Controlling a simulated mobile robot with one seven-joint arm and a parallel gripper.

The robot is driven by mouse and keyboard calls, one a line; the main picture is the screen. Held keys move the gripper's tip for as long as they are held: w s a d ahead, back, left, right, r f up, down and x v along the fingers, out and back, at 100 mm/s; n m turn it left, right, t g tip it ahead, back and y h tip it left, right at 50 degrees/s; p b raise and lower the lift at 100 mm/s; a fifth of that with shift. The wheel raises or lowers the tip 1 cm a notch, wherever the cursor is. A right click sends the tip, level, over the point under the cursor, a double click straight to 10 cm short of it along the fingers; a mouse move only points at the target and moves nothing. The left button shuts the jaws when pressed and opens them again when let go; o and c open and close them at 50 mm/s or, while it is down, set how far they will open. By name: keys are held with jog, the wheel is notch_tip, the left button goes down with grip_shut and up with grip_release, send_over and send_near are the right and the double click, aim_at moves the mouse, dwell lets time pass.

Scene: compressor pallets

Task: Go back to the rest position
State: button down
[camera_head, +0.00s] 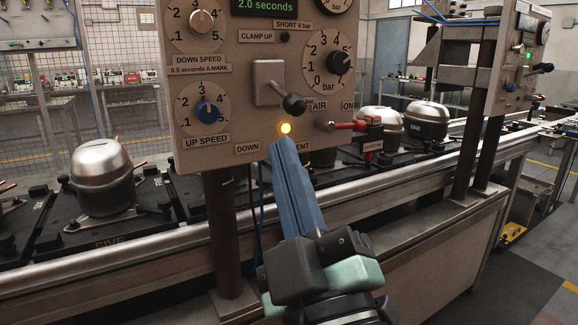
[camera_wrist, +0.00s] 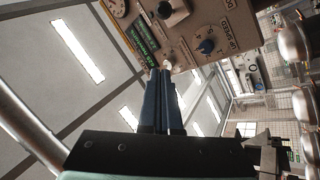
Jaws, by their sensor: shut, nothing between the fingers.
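My gripper (camera_head: 281,143) is shut and empty, with its long blue-grey fingers together. It points up at the lower edge of the beige control panel (camera_head: 225,105). The fingertips overlap the panel's bottom label, just below a glowing yellow light (camera_head: 285,128); I cannot tell whether they touch. In the wrist view the closed fingers (camera_wrist: 160,72) reach towards the panel (camera_wrist: 185,25), which appears turned on its side, with the small light (camera_wrist: 168,64) beyond the tips.
The panel carries a black ball lever (camera_head: 293,104), a blue UP SPEED knob (camera_head: 207,110) and a red air valve (camera_head: 357,126). Behind runs a conveyor with a compressor (camera_head: 101,178) on a black pallet. Dark posts stand left and right; open floor lies at right.

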jog(key=s+r+m+t+h, duration=0.2)
jog(key=s+r+m+h, duration=0.1)
jog(key=r+m, duration=0.35)
jog(key=s+r+m+t+h, duration=0.2)
jog(key=s+r+m+h, duration=0.2)
jog(key=r+m, duration=0.25)
notch_tip(320, 180, up, 29)
jog(key=p, duration=2.9)
jog(key=shift+w+n, duration=0.35)
jog(key=shift+n, duration=0.05)
jog(key=shift+d+f, duration=0.1)
jog(key=shift+f, duration=0.1)
